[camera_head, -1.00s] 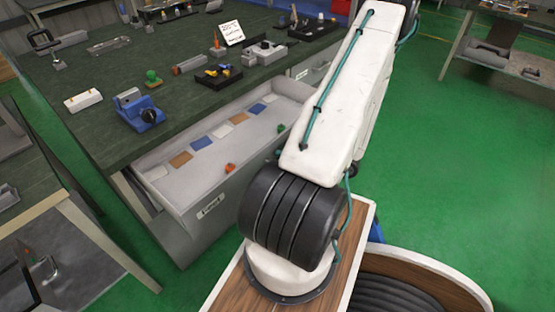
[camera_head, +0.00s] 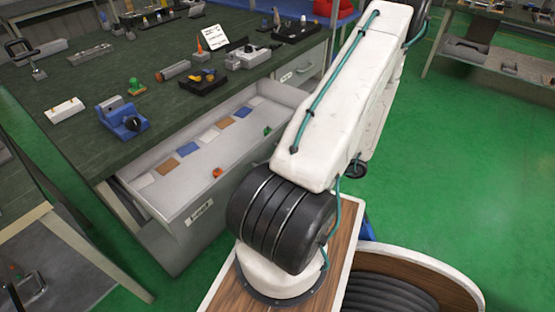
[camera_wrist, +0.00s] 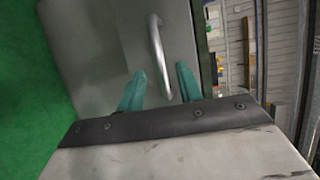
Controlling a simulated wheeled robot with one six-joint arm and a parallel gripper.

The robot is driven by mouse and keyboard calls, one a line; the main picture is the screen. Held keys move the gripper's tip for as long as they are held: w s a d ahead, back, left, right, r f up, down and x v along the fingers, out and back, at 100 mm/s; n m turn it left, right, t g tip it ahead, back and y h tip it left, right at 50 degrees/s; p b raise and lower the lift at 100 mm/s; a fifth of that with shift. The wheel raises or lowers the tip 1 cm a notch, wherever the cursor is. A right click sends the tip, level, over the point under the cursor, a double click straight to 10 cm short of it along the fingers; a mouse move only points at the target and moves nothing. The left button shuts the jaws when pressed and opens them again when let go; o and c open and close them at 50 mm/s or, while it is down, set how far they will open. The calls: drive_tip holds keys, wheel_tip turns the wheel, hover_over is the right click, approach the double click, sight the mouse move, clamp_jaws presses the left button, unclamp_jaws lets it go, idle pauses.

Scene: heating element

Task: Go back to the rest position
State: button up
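My gripper (camera_wrist: 160,85) shows in the wrist view as two teal fingers with a clear gap between them. It is open, and nothing is seen held in it. Beyond the fingers is a grey panel with a metal bar handle (camera_wrist: 159,45); I cannot tell how far the fingertips are from it. In the head view my white arm rises toward the upper right, and the gripper is out of that picture.
An open drawer (camera_head: 160,215) juts from the green-topped workbench (camera_head: 75,85), holding coloured squares, an orange piece (camera_head: 217,172) and a green piece (camera_head: 267,131). A blue device (camera_head: 123,120) stands near the bench edge. Green floor (camera_head: 460,190) is free on the right.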

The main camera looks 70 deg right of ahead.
drive_tip(key=shift+v, duration=0.8)
